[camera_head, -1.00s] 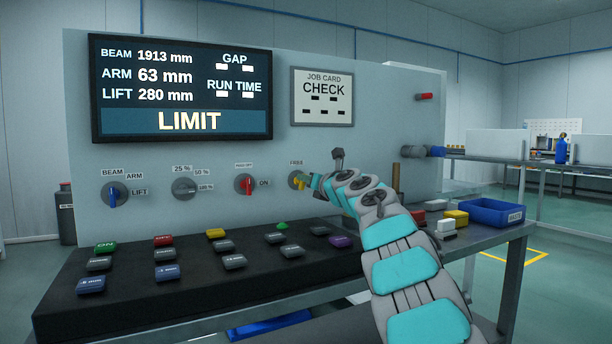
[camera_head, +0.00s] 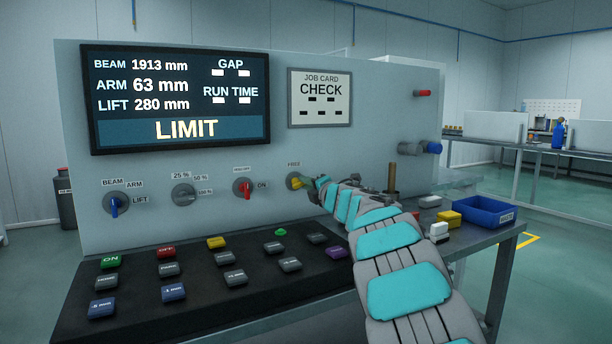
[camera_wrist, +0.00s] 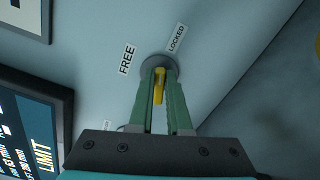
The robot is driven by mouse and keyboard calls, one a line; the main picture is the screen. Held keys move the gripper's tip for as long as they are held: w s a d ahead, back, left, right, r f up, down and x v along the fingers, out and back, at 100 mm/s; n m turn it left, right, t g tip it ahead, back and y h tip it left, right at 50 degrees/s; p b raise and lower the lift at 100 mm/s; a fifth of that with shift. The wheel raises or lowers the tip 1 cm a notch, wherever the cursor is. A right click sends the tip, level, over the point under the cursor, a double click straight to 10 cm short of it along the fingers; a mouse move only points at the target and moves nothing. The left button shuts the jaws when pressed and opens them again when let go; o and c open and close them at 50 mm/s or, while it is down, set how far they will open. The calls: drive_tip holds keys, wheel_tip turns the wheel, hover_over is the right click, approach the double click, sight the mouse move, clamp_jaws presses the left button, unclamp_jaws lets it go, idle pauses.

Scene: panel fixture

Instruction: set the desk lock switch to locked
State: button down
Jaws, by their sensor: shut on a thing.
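The desk lock switch is a yellow knob (camera_head: 297,183) on a round grey base, low on the right half of the panel front. In the wrist view the yellow knob (camera_wrist: 158,86) sits between my two green fingers. My gripper (camera_wrist: 161,82) is shut on it, with the fingertips at the grey base. The FREE label (camera_wrist: 127,59) is left of the base and the LOCKED label (camera_wrist: 177,38) is above right. In the head view my gripper (camera_head: 307,183) is mostly hidden by my arm, as is the LOCKED label. Which label the knob points to is unclear.
A red switch (camera_head: 243,188) is left of the lock switch. A dark key deck (camera_head: 200,312) with several coloured buttons lies below. A brown upright post (camera_head: 392,177) and a blue bin (camera_head: 480,211) are to the right. The display (camera_head: 180,97) reads LIMIT.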

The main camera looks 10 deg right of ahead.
drive_tip(key=shift+f+m+p, duration=0.15)
drive_tip(key=shift+m+p, duration=0.2)
drive_tip(key=shift+m, duration=0.6)
drive_tip(key=shift+f+m+p, duration=0.1)
drive_tip(key=shift+m+p, duration=0.2)
drive_tip(key=shift+m, duration=0.65)
drive_tip(key=c, duration=0.9)
unclamp_jaws()
drive_tip(key=b+v, duration=0.1)
drive_tip(key=v, duration=0.6)
drive_tip(key=shift+s+d, duration=0.1)
drive_tip(key=shift+s, duration=0.25)
